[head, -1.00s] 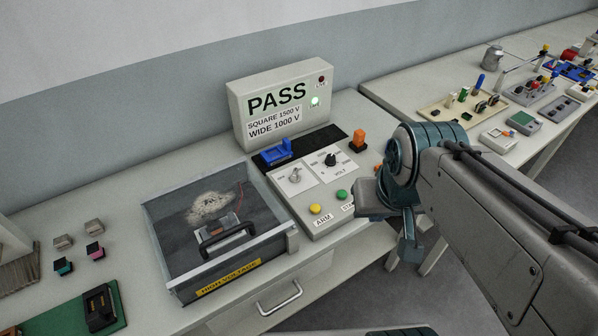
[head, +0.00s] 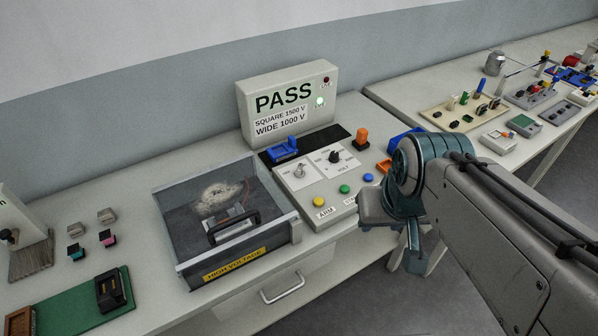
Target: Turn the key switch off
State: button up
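The key switch (head: 300,171) is a small silver key on a white plate, at the left of the grey control panel (head: 299,194). Its exact setting is too small to read. A black VOLT knob (head: 334,157) sits on the plate to its right. The tester box (head: 288,105) behind reads PASS, with a green lamp lit and a dark red lamp above it. My gripper (head: 397,238) hangs at the right front of the panel, apart from the key. My own arm partly hides it, and its opening cannot be made out.
Yellow (head: 319,202), green (head: 344,188) and blue (head: 368,177) buttons line the panel's front. A clear-lidded HIGH VOLTAGE box (head: 226,217) stands at its left. An orange part (head: 361,138) stands behind right. A second bench (head: 400,90) at the right holds several devices.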

aim_at(299, 173)
jog(key=k, duration=1.15)
jog(key=z, duration=0.7)
jog(key=i, duration=1.8)
jog(key=u, duration=0.8)
jog(key=i, duration=0.5)
jog(key=u, duration=0.4)
